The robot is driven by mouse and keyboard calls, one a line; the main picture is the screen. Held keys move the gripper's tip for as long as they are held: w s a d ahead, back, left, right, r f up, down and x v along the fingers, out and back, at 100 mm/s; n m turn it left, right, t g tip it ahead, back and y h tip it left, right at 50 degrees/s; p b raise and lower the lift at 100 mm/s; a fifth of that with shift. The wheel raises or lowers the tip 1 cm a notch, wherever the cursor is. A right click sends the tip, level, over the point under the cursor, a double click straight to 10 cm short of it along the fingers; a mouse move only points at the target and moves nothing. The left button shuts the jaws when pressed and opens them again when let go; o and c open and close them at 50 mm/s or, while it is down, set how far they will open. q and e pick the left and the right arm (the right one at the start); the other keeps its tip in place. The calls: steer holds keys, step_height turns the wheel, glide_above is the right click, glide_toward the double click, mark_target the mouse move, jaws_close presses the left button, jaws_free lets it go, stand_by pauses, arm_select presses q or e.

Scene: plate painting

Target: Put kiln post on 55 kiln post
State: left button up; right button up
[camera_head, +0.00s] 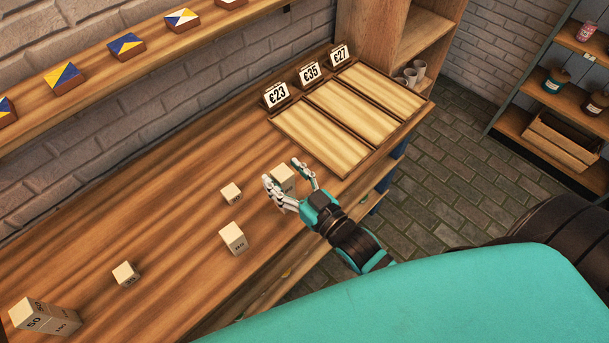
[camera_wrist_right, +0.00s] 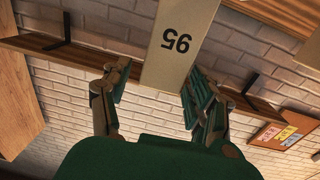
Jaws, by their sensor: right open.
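My right gripper (camera_head: 290,172) is open, its fingers on either side of a pale kiln post (camera_head: 282,178) near the table's front edge. In the right wrist view a post marked 95 (camera_wrist_right: 175,42) stands between the open fingers (camera_wrist_right: 155,90). Whether they touch it I cannot tell. Other pale posts stand on the table: a small one (camera_head: 231,193) to the left, a taller one (camera_head: 233,238) nearer the front, and a small one (camera_head: 125,274) further left. Their marks are too small to read surely. No 55 mark is legible. My left gripper is not in view.
Three wooden panels (camera_head: 345,120) with price signs (camera_head: 310,72) lie at the table's right end. A wall shelf (camera_head: 130,58) holds painted tiles. Bare table lies between the posts.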

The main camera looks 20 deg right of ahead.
steer(key=b+v, duration=0.2)
steer(key=v, duration=0.8)
steer(key=s+d+f+g+h, duration=0.2)
steer(key=s+f+g, duration=0.15)
steer(key=f, duration=1.25)
steer(key=s+d+f+g+h, duration=0.15)
steer(key=f+g, duration=0.25)
steer(key=f, duration=1.2)
steer(key=s+d+f+m+g+h, duration=0.1)
steer(key=s+d+f+g, duration=0.2)
steer(key=s+f+g, duration=0.5)
steer(key=s+f, duration=1.1)
steer(key=s, duration=0.2)
steer(key=shift+s+d+g+h, duration=0.2)
steer(key=shift+s+g+h, duration=0.15)
steer(key=shift+f, duration=0.1)
